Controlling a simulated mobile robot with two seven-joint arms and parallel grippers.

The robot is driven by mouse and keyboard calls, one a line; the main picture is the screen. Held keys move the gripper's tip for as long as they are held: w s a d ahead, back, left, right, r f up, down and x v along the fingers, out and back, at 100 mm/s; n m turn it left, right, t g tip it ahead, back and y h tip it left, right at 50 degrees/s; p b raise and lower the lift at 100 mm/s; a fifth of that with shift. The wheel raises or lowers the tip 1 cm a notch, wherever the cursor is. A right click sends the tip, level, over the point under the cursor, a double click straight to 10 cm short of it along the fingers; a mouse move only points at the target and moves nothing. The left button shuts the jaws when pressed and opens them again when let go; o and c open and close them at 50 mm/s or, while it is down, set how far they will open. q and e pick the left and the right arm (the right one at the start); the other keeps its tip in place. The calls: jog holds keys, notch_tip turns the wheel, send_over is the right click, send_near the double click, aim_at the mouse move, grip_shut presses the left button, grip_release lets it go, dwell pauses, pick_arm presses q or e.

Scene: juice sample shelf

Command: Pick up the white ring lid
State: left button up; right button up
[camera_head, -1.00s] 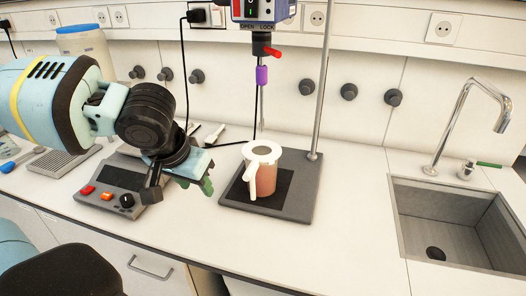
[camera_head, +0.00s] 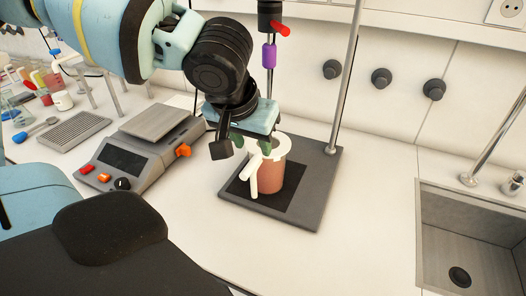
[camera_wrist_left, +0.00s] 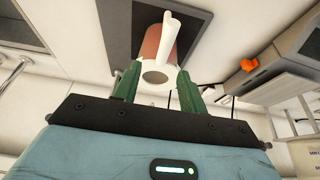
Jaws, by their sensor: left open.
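The white ring lid (camera_head: 283,146) sits on top of a jug (camera_head: 270,177) with reddish contents and a white handle. The jug stands upright on a black mat on the grey stand base. My left gripper (camera_head: 251,145) is at the lid and partly covers it in the head view. In the left wrist view, the open green fingers (camera_wrist_left: 158,78) point toward the jug, with the ring lid (camera_wrist_left: 156,66) and its dark hole between their tips. I cannot tell whether a finger touches the lid. My right gripper is not in view.
A metal rod (camera_head: 347,75) rises from the stand base (camera_head: 312,190) behind the jug. A purple-collared stirrer (camera_head: 269,55) hangs above. A sink (camera_head: 448,235) is at the right. Clear counter lies in front.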

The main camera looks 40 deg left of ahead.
aim_at(255, 157)
pick_arm(q)
jog(key=shift+x, duration=2.6)
jog(key=shift+a, duration=0.15)
jog(key=shift+s, duration=0.1)
grip_shut()
